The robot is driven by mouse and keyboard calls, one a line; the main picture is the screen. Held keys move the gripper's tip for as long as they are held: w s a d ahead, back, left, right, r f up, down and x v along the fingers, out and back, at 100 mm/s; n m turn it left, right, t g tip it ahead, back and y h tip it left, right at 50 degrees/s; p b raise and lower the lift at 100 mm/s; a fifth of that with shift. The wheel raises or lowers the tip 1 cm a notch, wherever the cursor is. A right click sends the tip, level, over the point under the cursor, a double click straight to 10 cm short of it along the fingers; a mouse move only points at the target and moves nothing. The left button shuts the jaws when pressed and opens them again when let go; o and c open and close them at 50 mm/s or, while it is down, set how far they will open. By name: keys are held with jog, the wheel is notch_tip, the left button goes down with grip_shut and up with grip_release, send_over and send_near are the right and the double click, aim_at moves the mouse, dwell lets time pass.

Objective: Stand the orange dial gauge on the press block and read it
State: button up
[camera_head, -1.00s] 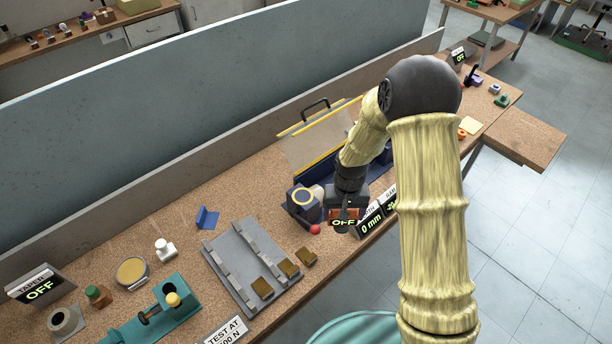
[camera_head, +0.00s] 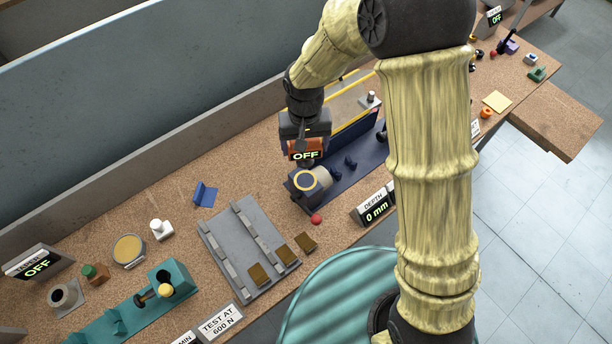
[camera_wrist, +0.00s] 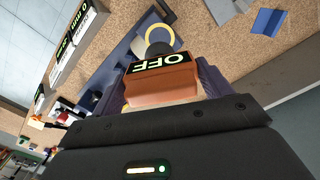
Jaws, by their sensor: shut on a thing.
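My gripper (camera_head: 305,138) is shut on the orange dial gauge (camera_head: 306,152), whose black face reads OFF in green. In the wrist view the gauge (camera_wrist: 160,88) sits between the dark jaws (camera_wrist: 165,95). In the head view it appears at the back left end of a dark blue fixture, close to a grey cylinder with a yellow ring (camera_head: 305,181); I cannot tell whether it touches anything. That ring (camera_wrist: 160,37) also shows beyond the gauge in the wrist view. I cannot tell for certain which part is the press block.
A DEPTH sign reading 0 mm (camera_head: 376,208) and a red ball (camera_head: 316,219) are in front of the fixture. A grey slotted plate (camera_head: 240,240) lies left, beyond it a teal vise-like device (camera_head: 160,290). A low wall (camera_head: 150,195) runs behind the bench.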

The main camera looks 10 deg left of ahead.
aim_at(305, 158)
jog(key=shift+f, duration=0.1)
jog(key=shift+w+f+p, duration=0.1)
jog(key=shift+f+p, duration=0.75)
jog(key=shift+f, duration=2)
jog(key=shift+f+p, duration=0.65)
jog(key=shift+f, duration=1.45)
jog(key=shift+f, duration=0.1)
jog(key=o, duration=1.2)
jog(key=shift+r, duration=0.2)
notch_tip(305, 158, up, 12)
jog(key=b, duration=0.3)
jog(key=shift+b, duration=0.35)
